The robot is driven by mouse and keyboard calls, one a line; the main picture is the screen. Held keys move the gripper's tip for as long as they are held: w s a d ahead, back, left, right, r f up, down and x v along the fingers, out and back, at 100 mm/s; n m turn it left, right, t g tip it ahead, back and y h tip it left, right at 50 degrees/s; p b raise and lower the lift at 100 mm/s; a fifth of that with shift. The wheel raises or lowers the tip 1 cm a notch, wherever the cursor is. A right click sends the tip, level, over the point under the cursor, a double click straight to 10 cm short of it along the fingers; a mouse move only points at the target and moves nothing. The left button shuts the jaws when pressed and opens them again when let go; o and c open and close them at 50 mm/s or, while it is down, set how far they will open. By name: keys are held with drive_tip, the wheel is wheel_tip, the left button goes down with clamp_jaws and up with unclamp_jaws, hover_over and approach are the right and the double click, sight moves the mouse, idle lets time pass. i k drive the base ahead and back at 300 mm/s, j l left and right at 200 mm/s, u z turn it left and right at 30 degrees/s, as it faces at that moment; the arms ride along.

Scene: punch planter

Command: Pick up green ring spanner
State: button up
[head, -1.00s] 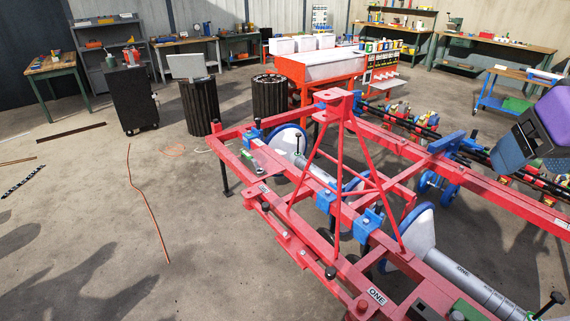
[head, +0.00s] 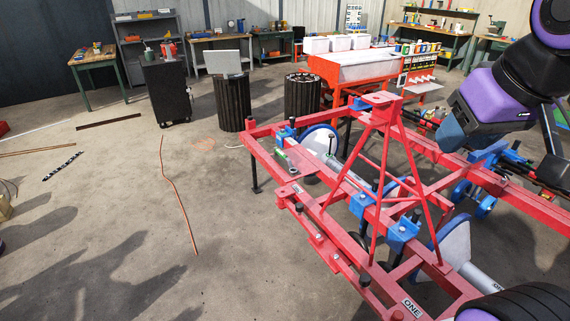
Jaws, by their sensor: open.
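My purple and dark arm reaches in from the upper right, above the right part of the planter and well apart from the green piece. I can make out no gripper fingers, and nothing held shows.
The planter's red tower (head: 385,140), blue clamps (head: 403,232) and upright bolts stand right of the green piece. Dark ribbed drums (head: 232,105) and a black cabinet (head: 165,92) stand behind. The floor left of the planter is mostly open, with a thin orange rod (head: 177,195).

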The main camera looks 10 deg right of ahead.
sight(277, 151)
drive_tip(key=i+j+u, duration=0.1)
drive_tip(key=u, duration=0.75)
drive_tip(key=i+j, duration=0.1)
drive_tip(key=i, duration=3.35)
drive_tip(key=i+z, duration=0.1)
drive_tip(key=z, duration=0.65)
drive_tip(key=i+z, duration=0.15)
drive_tip(key=z, duration=0.25)
drive_tip(key=i+j+z, duration=0.1)
drive_tip(key=z, duration=0.3)
